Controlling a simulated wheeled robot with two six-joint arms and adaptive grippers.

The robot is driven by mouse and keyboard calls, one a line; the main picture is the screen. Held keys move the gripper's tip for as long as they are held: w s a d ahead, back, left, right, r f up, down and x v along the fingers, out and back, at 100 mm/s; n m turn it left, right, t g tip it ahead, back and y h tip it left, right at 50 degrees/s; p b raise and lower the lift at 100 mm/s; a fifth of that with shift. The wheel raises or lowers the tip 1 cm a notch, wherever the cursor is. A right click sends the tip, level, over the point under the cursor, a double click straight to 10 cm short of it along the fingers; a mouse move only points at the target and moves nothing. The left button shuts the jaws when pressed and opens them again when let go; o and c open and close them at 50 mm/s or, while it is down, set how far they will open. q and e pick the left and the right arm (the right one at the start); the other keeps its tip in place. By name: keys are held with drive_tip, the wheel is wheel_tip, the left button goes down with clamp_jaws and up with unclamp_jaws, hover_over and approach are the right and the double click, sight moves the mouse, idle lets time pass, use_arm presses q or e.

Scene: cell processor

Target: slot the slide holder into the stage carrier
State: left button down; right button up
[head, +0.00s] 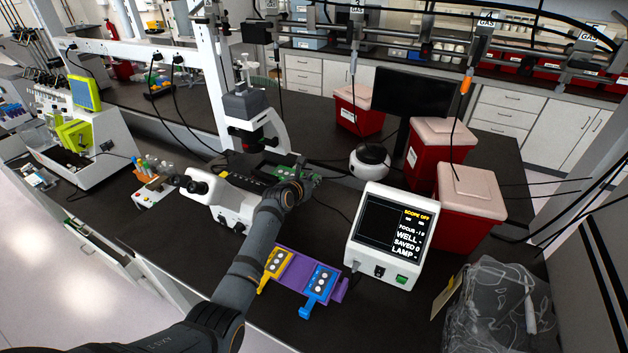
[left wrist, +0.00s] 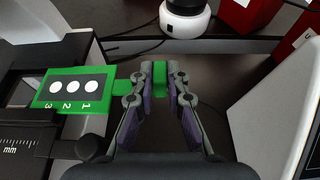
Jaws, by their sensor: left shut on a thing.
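The green slide holder (left wrist: 75,101) has a dark panel with three white circles numbered 1, 2 and 3. My left gripper (left wrist: 160,75) is shut on its green handle, which shows between the fingers in the left wrist view. The holder lies flat over the right edge of the dark microscope stage (left wrist: 50,55), beside the pale opening. I cannot tell whether it touches the stage carrier or is held just above it. In the head view my left gripper (head: 303,182) is at the right side of the microscope (head: 240,200). My right gripper is not in view.
A purple rack (head: 293,277) with a yellow holder (head: 276,263) and a blue holder (head: 318,283) lies in front. A white display box (head: 390,235) saying SCOPE OFF stands to the right. Red bins (head: 475,215) stand behind it. A stage knob (left wrist: 90,147) is near the holder.

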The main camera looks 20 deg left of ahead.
use_arm(q)
drive_tip(key=c, duration=1.3)
unclamp_jaws()
drive_tip(key=v, duration=1.2)
